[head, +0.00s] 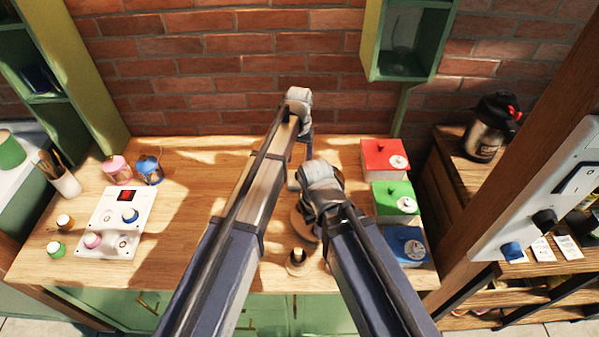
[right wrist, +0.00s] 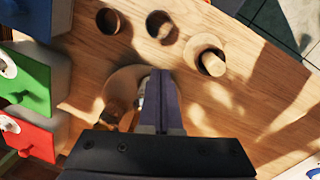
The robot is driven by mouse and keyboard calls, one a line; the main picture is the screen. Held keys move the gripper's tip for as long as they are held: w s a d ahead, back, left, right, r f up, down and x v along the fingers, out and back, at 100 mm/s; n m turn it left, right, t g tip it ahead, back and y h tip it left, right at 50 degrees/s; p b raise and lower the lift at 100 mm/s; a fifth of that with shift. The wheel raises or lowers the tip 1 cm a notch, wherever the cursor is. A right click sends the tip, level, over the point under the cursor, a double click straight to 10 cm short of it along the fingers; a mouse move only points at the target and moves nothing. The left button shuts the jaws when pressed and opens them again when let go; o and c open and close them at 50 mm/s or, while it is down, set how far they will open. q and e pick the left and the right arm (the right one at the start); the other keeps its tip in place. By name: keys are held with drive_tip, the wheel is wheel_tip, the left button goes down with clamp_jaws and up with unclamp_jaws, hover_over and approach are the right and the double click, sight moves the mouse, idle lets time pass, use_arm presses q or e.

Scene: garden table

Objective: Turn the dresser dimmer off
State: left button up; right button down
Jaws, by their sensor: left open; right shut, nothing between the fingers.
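A white panel (head: 543,190) on the wooden post at the right of the head view carries a rocker switch (head: 577,180), a black knob (head: 544,221) and a blue knob (head: 512,251). Pale tags lie near its lower edge; their writing is too small to read. I cannot tell which control is the dresser dimmer. My left gripper (head: 306,146) is over the back middle of the wooden top, far from the panel; its fingers are mostly hidden. My right gripper (right wrist: 160,75) is shut and empty, above a round wooden piece, also away from the panel.
A white console (head: 117,215) with a red display and coloured knobs stands at the left. Red (head: 385,158), green (head: 394,197) and blue (head: 407,245) boxes line the right side. A flask (head: 485,135) stands on the right cabinet. Small wooden pieces lie below my arms.

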use_arm(q)
wheel_tip(320, 180, down, 7)
drive_tip(key=b, duration=0.6)
use_arm(e)
wheel_tip(320, 180, down, 7)
drive_tip(key=shift+r, duration=0.1)
use_arm(q)
drive_tip(key=shift+r, duration=0.1)
clamp_jaws()
